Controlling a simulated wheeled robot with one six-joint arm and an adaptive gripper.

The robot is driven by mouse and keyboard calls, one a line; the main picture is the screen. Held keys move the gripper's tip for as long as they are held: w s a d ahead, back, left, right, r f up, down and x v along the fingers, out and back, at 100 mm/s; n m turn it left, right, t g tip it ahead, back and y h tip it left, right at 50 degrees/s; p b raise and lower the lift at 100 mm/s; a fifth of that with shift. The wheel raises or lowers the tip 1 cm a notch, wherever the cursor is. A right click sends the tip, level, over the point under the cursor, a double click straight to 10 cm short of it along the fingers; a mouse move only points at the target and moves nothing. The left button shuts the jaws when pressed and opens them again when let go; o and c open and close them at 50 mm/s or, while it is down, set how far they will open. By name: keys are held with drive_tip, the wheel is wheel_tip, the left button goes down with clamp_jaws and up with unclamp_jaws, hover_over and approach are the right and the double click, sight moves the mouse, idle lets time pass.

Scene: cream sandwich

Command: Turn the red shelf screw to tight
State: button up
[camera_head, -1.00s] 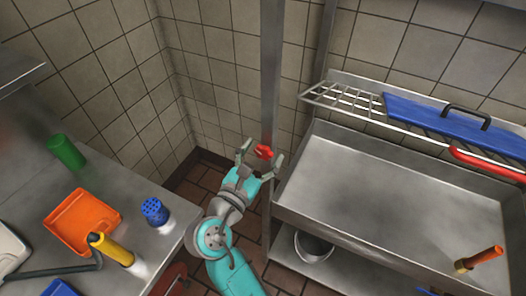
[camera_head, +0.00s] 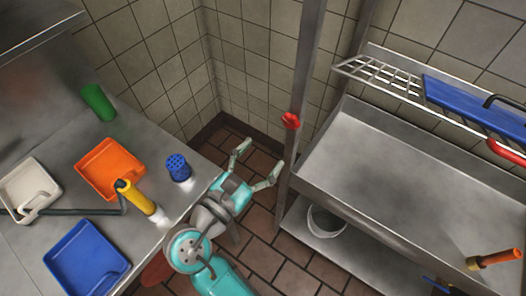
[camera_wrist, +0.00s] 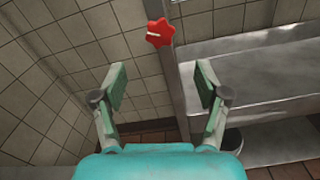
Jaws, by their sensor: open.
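The red shelf screw (camera_head: 290,120) is a star-shaped knob on the upright metal post (camera_head: 307,78). In the wrist view the red screw (camera_wrist: 160,33) shows a pale line across its face and sits above and beyond the fingertips. My gripper (camera_head: 258,163) is open and empty, below and to the left of the screw in the head view, not touching it. In the wrist view my gripper (camera_wrist: 160,85) has its two green-padded fingers wide apart, with only tiled wall and the post's edge between them.
A steel counter (camera_head: 185,205) with an orange tray (camera_head: 108,172), a blue perforated cup (camera_head: 178,168) and a green cylinder (camera_head: 99,102) stands left. Right is a steel shelf (camera_head: 400,175), with a bucket (camera_head: 326,222) below.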

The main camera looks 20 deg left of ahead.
sight(289, 123)
drive_tip(key=shift+w, duration=0.1)
drive_tip(key=x, duration=1)
drive_tip(key=shift+w+d, duration=0.15)
drive_tip(key=shift+w, duration=0.15)
drive_tip(key=c, duration=1.2)
